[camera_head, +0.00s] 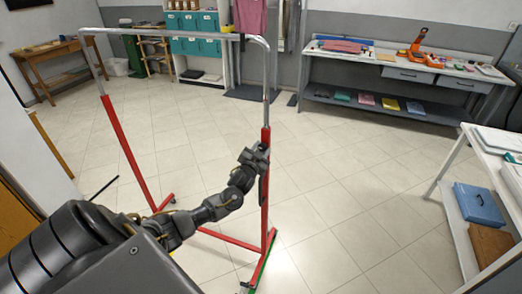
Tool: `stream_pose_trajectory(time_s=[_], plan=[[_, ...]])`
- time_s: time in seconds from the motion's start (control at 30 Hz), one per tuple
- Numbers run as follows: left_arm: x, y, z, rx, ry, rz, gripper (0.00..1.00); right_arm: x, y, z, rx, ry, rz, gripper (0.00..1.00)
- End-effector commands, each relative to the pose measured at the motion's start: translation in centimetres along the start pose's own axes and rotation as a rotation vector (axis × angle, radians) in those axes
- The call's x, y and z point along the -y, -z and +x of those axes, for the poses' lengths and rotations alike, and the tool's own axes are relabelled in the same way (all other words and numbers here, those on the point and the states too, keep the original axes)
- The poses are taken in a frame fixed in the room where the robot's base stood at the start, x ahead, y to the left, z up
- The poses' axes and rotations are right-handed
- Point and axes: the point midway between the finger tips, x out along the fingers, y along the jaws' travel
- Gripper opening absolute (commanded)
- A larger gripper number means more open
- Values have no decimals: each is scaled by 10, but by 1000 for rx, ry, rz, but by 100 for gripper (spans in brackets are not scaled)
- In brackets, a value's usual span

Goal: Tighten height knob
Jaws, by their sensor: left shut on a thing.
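A garment rack (267,205) with red lower tubes and chrome upper tubes stands in front of me. My left gripper (262,158) is at its right upright, a little below the point where the chrome tube (266,90) enters the red one. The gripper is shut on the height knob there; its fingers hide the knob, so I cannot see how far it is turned. The rack's left upright (124,150) stands farther away. My right gripper is not in view.
A white-topped table (492,150) with a blue case (478,204) on its lower shelf stands at the right. A workbench (400,78) with tools is at the back right. A wooden table (50,56) is at the back left. The tiled floor (350,190) between is clear.

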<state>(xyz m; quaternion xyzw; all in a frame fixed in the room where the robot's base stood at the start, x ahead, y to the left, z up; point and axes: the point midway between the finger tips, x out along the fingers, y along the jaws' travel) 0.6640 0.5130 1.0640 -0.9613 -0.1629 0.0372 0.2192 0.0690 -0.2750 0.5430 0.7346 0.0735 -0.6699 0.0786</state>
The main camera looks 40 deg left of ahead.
Motion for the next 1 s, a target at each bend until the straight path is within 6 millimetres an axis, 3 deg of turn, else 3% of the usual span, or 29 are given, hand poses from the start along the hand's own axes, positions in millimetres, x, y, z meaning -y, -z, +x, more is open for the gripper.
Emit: stream_pose_trajectory(time_s=[1.0], plan=[[-4,-2,0,0,-1,927,15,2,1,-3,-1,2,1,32]])
